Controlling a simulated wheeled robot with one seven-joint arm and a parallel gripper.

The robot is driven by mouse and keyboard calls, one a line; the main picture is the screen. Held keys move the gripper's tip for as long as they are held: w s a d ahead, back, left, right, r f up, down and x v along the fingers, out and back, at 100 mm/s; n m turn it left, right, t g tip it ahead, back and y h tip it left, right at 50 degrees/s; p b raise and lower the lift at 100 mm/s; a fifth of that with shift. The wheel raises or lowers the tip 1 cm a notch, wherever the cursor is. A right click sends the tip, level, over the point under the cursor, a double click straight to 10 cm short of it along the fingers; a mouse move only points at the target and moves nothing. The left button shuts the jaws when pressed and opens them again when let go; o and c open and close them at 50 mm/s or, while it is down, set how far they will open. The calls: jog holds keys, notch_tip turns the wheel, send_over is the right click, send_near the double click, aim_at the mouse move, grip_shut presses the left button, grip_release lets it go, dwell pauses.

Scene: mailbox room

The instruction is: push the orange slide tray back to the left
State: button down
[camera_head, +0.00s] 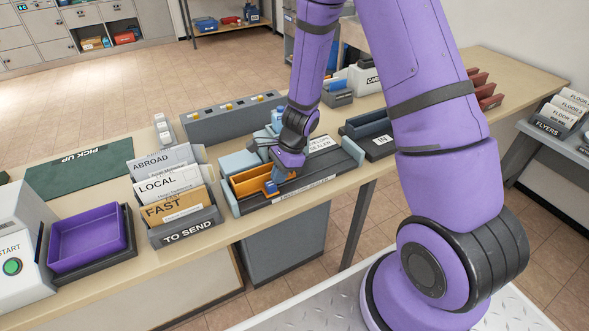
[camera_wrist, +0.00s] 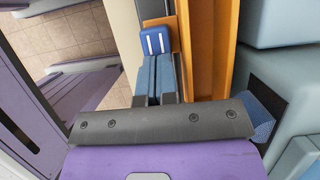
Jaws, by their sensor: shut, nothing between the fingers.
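The orange slide tray (camera_head: 248,187) sits toward the left end of the grey sealer's track (camera_head: 318,172). A small blue handle (camera_head: 270,187) is on its right side. In the wrist view the tray (camera_wrist: 203,45) runs along the upper middle, with the blue handle (camera_wrist: 155,41) beside it. My gripper (camera_head: 277,180) is down at the tray's right side, fingers together and empty. In the wrist view its blue fingertips (camera_wrist: 157,60) are right at the handle; I cannot tell whether they touch it. My wrist hides part of the tray and sealer.
A TO SEND holder (camera_head: 188,232) with several envelopes stands left of the sealer. A dark IN tray (camera_head: 372,137) stands to the right. A grey panel with buttons (camera_head: 228,118) is behind. The track right of my gripper is clear.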

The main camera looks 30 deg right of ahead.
jog(key=shift+a, duration=0.45)
jog(key=d, duration=0.4)
jog(key=shift+w+d+r, duration=0.1)
jog(key=shift+d+r, duration=0.05)
jog(key=shift+d, duration=0.1)
jog(key=d+r, duration=0.8)
jog(key=r, duration=0.1)
jog(key=x, duration=1)
jog(key=shift+d, duration=0.3)
jog(key=a, duration=0.3)
jog(key=shift+a+f, duration=0.1)
jog(key=shift+a, duration=0.45)
